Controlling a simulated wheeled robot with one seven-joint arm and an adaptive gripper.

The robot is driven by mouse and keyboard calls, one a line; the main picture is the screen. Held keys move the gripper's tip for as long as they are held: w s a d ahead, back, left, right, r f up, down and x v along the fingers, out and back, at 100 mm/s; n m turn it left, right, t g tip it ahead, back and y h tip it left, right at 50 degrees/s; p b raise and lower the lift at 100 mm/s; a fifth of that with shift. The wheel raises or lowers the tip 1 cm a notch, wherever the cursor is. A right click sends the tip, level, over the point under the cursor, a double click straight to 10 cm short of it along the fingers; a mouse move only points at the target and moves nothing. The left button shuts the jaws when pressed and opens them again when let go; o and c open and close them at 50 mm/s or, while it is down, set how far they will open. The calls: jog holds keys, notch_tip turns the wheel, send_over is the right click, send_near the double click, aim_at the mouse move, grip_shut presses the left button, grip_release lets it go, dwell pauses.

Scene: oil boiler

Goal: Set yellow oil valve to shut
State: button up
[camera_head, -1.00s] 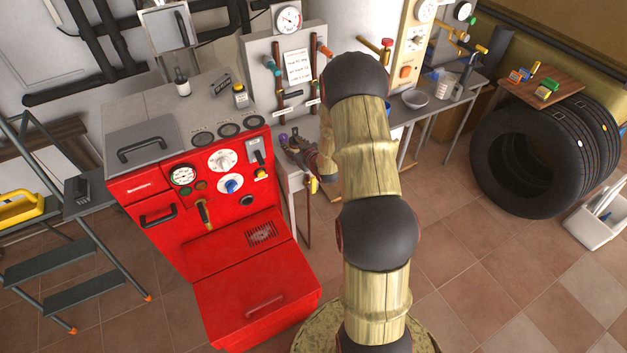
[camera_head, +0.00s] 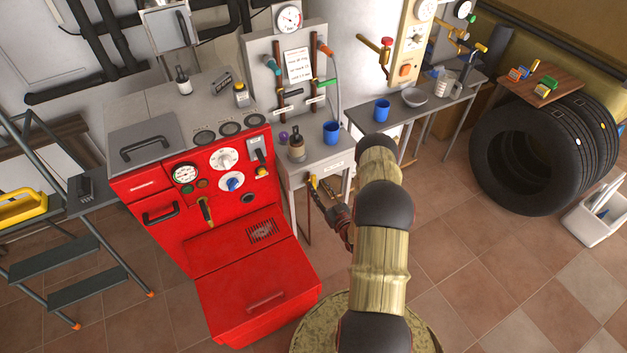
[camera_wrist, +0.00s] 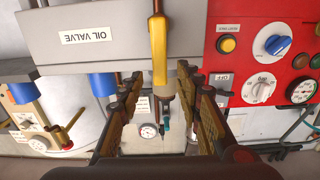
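The yellow oil valve handle (camera_head: 313,184) is on the front of the small grey bench, beside the red boiler. In the wrist view, which is upside down, the yellow handle (camera_wrist: 158,52) is long and narrow, beside the "OIL VALVE" label (camera_wrist: 87,35). My gripper (camera_head: 325,203) is just in front of and below the handle in the head view. In the wrist view my gripper (camera_wrist: 160,82) is open, its two fingers spread to either side of the handle's line. I see no contact; how deep the handle sits between the fingers is unclear.
The red boiler (camera_head: 215,230) stands close to the left of the valve. The bench top (camera_head: 315,153) holds a blue cup (camera_head: 331,132) and a brush pot (camera_head: 296,148). Another table (camera_head: 425,112) is to the right. Floor (camera_head: 480,260) is open at the right.

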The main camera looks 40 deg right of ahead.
aim_at(314, 181)
jog(key=shift+b+x, duration=0.35)
jog(key=shift+x, duration=2.4)
jog(key=shift+c, duration=1.4)
grip_shut()
